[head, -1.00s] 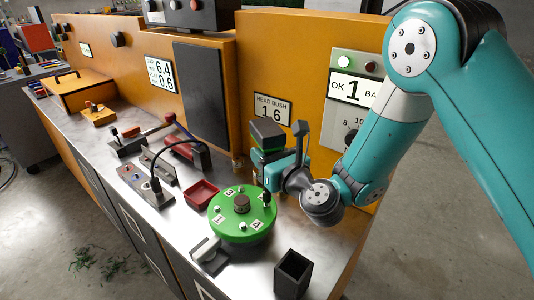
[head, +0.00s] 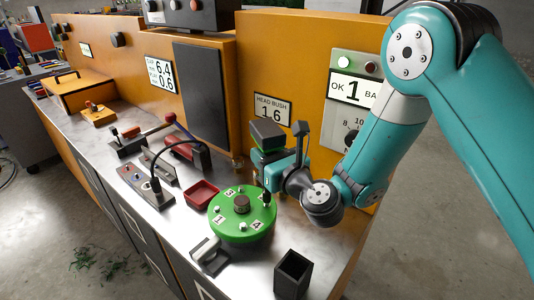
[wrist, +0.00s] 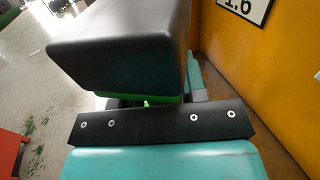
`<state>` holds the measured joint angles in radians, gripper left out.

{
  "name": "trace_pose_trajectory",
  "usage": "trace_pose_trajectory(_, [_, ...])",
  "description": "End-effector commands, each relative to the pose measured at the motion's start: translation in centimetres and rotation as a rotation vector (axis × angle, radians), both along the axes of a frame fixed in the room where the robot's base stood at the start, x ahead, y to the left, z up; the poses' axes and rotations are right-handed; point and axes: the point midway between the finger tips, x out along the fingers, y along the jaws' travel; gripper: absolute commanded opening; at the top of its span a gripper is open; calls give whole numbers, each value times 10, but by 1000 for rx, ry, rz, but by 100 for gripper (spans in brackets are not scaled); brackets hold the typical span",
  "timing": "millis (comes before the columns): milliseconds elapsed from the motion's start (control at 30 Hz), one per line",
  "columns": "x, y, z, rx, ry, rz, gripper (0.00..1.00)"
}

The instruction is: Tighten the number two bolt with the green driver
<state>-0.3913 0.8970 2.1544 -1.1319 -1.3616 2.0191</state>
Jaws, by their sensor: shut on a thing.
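The green driver (head: 268,149), with a dark block-shaped top, stands upright in my gripper (head: 264,168), which is shut on it. In the wrist view its dark top (wrist: 125,50) fills the upper middle, with a strip of green (wrist: 160,100) below. A round green plate (head: 232,225) on the bench carries bolts and labels 1, 3 and 4. A dark tip (head: 266,198) stands at the plate's right edge, below my gripper. The number two label and bolt are not readable there, and I cannot tell whether the tip touches a bolt.
A red tray (head: 202,194) lies left of the plate, and a black open box (head: 292,275) stands in front right. A lamp on a bent neck (head: 157,185) stands further left.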

Motion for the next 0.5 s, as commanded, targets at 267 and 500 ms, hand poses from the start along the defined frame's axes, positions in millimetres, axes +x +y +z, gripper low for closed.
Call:
trace_pose_trajectory(267, [0,0,-1,1,-2,0,6])
trace_pose_trajectory(500, [0,0,-5,1,-2,-1,6])
